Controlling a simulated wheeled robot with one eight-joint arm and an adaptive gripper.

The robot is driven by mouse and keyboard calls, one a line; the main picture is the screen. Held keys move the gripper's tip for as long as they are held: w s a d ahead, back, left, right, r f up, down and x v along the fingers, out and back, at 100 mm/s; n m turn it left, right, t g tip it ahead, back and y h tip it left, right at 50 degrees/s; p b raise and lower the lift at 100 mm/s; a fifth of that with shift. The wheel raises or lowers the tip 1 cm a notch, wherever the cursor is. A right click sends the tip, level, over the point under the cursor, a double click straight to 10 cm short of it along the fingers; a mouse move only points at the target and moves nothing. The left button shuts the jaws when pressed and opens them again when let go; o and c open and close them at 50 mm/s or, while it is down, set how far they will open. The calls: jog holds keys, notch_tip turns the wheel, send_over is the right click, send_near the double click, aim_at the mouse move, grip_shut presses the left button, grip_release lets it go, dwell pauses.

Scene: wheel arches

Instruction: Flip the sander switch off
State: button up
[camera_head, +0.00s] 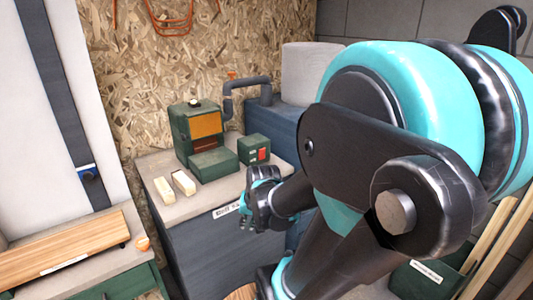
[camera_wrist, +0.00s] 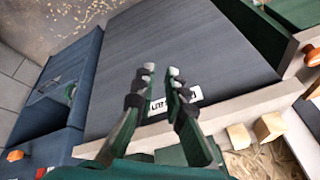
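The green sander (camera_head: 200,132) with an orange-brown belt face stands on the grey top of a dark cabinet. To its right is a green switch box (camera_head: 250,148) with a red switch (camera_head: 262,154) on its front. My gripper (camera_head: 258,205) is in front of the cabinet's front edge, below and apart from the switch box. In the wrist view my gripper (camera_wrist: 161,72) has its two fingers apart with nothing between them, over the dark cabinet front and its white label (camera_wrist: 185,97). I cannot make out the switch clearly in the wrist view.
A grey hose (camera_head: 245,82) rises behind the sander. A bench with a wooden board (camera_head: 62,250) stands at left. Blue cabinet (camera_head: 283,120) stands behind right.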

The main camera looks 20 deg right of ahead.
aim_at(263, 153)
jog(key=w+d+r+m, duration=0.1)
jog(key=w+m, duration=0.1)
jog(key=w+d+r+m, duration=0.1)
jog(key=w+m, duration=0.1)
jog(key=m, duration=0.1)
jog(key=w+d+r+m+y, duration=0.1)
jog(key=w+m, duration=0.1)
jog(key=m, duration=0.1)
jog(key=shift+w+d+r+t, duration=0.2)
jog(key=shift+r+t, duration=0.05)
jog(key=shift+t, duration=0.15)
grip_shut()
jog(key=w+d+r+m+t, duration=0.2)
jog(key=w+d+r+m, duration=0.3)
jog(key=d+m, duration=0.4)
jog(key=w+d+r+m+t, duration=0.2)
jog(key=w+d+r+m, duration=0.3)
jog(key=d+m, duration=0.4)
jog(key=shift+w+d+m+t+y, duration=0.35)
jog(key=shift+w+m, duration=0.35)
jog(key=shift+m, duration=0.5)
